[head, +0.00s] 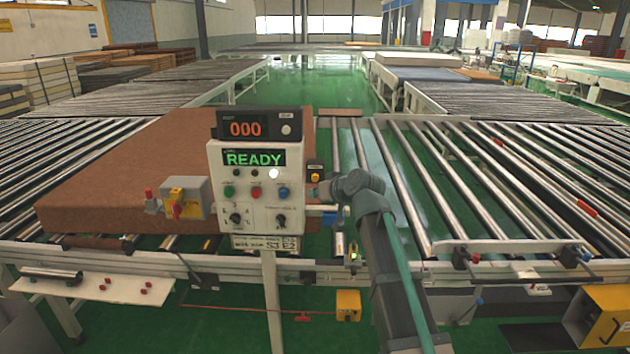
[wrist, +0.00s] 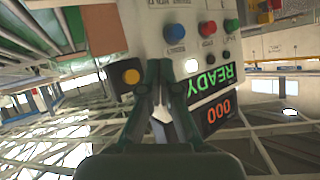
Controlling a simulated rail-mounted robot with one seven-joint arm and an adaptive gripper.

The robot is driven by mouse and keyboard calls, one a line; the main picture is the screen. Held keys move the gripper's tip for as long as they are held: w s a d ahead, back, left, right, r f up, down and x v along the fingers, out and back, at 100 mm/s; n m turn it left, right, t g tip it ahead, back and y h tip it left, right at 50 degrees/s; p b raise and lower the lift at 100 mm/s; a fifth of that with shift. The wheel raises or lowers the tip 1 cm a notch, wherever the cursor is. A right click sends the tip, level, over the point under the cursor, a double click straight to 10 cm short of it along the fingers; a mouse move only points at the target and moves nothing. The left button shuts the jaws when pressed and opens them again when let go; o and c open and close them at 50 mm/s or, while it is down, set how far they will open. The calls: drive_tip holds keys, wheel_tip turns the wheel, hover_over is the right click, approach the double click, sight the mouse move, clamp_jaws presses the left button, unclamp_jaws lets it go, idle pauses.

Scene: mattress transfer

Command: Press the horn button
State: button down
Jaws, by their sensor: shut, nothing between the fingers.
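The control panel (head: 258,215) is a white box on a post, with a READY display (head: 253,159) and a 000 counter above. Green, red and blue buttons (head: 284,192) sit in a row below the display, with a lit white round spot (head: 273,173) above them. A small dark box on the panel's right side bears a yellow button (head: 315,177); in the wrist view the yellow button (wrist: 131,76) is left of the fingers. No horn label is readable. My gripper (wrist: 164,70) is shut and empty, at the panel's right side; contact cannot be told.
A yellow-and-red switch box (head: 185,207) hangs left of the panel. A large brown mattress (head: 115,185) lies on the rollers behind it. Roller conveyors (head: 470,180) extend to the right and back. A yellow box (head: 348,303) is low by the frame. Green floor shows in front.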

sight(313, 181)
drive_tip(key=shift+w+a+b, duration=0.1)
drive_tip(key=shift+w+b, duration=0.35)
drive_tip(key=shift+w, duration=2.4)
drive_tip(key=shift+w, duration=0.2)
drive_tip(key=shift+w+b, duration=0.25)
drive_tip(key=shift+b, duration=0.05)
drive_tip(key=shift+w+b, duration=0.3)
drive_tip(key=shift+w, duration=0.55)
drive_tip(key=shift+s, duration=0.1)
idle(0.4)
drive_tip(key=shift+s, duration=1.2)
drive_tip(key=shift+s, duration=2.5)
